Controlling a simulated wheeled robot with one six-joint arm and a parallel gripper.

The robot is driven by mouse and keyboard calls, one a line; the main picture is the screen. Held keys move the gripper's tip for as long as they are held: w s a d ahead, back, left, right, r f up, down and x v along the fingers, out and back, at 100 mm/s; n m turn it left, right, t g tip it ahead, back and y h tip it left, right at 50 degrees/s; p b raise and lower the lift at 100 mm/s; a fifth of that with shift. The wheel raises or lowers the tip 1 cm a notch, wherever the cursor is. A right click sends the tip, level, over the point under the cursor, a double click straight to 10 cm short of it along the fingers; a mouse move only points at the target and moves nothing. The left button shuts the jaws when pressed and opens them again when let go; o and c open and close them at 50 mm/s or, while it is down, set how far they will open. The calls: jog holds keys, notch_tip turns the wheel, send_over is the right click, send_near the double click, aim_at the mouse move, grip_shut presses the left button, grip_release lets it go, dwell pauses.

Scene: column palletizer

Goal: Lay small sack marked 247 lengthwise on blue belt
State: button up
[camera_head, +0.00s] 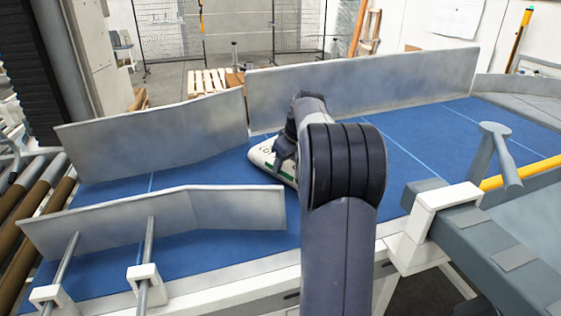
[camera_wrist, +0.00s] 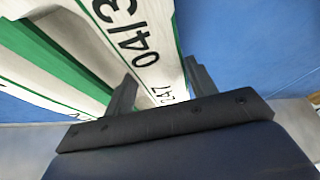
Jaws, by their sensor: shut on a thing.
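The small sack (camera_head: 263,156) is white with a green stripe. In the head view it is at the middle of the blue belt (camera_head: 215,180), partly hidden behind my arm. In the wrist view the sack (camera_wrist: 150,68) fills the upper left and shows dark print, including 247 near my gripper. My gripper (camera_wrist: 158,88) is shut on the sack, one finger on each side of it. Blue belt shows at the upper right of the wrist view. I cannot tell whether the sack touches the belt.
Grey guide walls stand along the belt: a long one (camera_head: 360,85) behind, an angled one (camera_head: 155,135) at left and a low one (camera_head: 240,207) in front. Rollers (camera_head: 35,205) lie at the left. A grey post with a crossbar (camera_head: 497,150) stands at right.

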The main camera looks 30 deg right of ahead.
jog(key=shift+s+d+r+p, duration=0.1)
jog(key=shift+s+d+p, duration=0.3)
jog(key=shift+d, duration=0.8)
jog(key=shift+s+d+r+p, duration=0.1)
jog(key=shift+s+d+p, duration=0.25)
jog(key=shift+d, duration=0.85)
jog(key=shift+s+d+r+p, duration=0.15)
jog(key=shift+d+p, duration=0.4)
jog(key=shift+d, duration=0.65)
jog(key=shift+s+r+n+p, duration=0.1)
jog(key=shift+n+p, duration=0.55)
jog(key=shift+n, duration=0.25)
jog(key=n+y+p, duration=0.2)
jog(key=n, duration=0.1)
jog(key=shift+n+g, duration=0.3)
jog(key=shift+n, duration=0.1)
jog(key=shift+n+p, duration=0.45)
jog(key=shift+n, duration=0.15)
jog(key=n+g+y+p, duration=0.1)
jog(key=n+p, duration=0.1)
jog(key=n, duration=0.1)
jog(key=shift+p, duration=0.3)
jog(key=shift+n+g+y, duration=0.3)
jog(key=shift+n, duration=0.4)
